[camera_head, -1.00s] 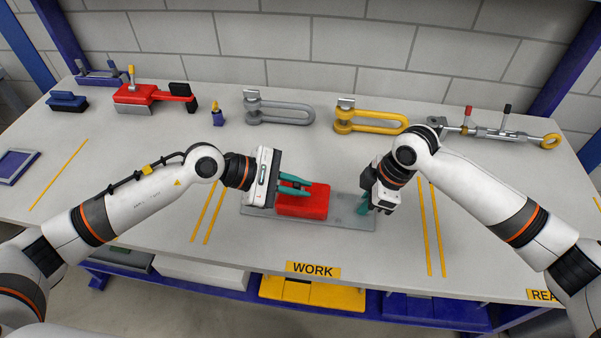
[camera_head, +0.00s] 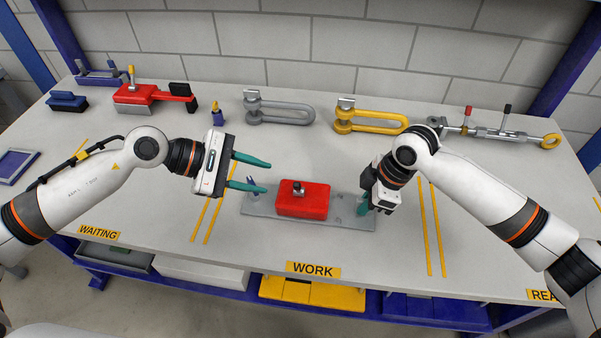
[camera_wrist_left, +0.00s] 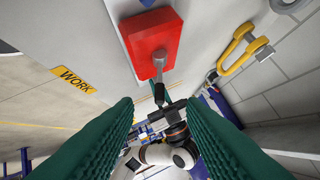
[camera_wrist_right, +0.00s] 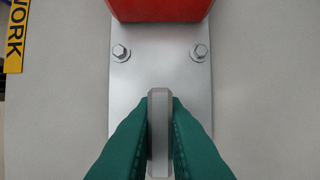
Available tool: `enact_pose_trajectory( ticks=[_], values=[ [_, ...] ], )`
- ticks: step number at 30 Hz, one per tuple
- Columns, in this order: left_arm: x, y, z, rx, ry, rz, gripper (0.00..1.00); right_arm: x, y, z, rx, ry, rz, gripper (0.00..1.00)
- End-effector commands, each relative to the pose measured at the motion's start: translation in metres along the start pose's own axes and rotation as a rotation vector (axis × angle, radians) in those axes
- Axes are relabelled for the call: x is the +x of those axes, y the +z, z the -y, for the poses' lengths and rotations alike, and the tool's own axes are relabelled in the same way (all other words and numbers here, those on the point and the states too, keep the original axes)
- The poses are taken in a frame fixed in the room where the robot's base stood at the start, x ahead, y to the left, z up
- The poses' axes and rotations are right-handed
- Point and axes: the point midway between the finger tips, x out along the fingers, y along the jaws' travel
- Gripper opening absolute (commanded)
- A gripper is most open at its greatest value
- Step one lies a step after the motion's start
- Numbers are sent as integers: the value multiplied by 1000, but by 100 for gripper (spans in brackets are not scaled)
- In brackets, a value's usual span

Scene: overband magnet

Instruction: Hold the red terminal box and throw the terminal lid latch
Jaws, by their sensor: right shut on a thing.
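The red terminal box (camera_head: 302,206) sits on a grey base plate (camera_head: 258,208) in the middle of the bench. A silver latch (camera_head: 298,190) stands on its top; the left wrist view shows the latch hub (camera_wrist_left: 159,60) with a lever. My left gripper (camera_head: 268,177) is open and empty, left of the box and apart from it. My right gripper (camera_head: 366,207) is at the plate's right end. In the right wrist view it (camera_wrist_right: 160,105) is shut on an upright grey tab (camera_wrist_right: 160,130) beside the box.
A grey shackle (camera_head: 280,114), a yellow shackle (camera_head: 372,122) and a turnbuckle (camera_head: 500,134) lie along the back. A red tool (camera_head: 150,95) and blue pieces are at the back left. Bench space in front of the plate is clear.

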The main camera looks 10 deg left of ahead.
Motion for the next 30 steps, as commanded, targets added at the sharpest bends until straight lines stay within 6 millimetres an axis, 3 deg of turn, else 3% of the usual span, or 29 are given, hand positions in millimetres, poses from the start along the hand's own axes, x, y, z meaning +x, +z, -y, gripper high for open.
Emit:
enact_pose_trajectory(
  ticks=[4, 11, 30],
  values=[
    [-18, 1, 0, -1, -1, 1, 37, 0, 0, 0, -1, 0, 1, 0],
    [-27, -2, 1, 2, 0, -1, 37, 0, 1, 0, -1, 0, 1, 0],
    [-53, -39, 23, 3, -1, 0, 37, 0, 1, 0, -1, -1, 2, 0]
  ],
)
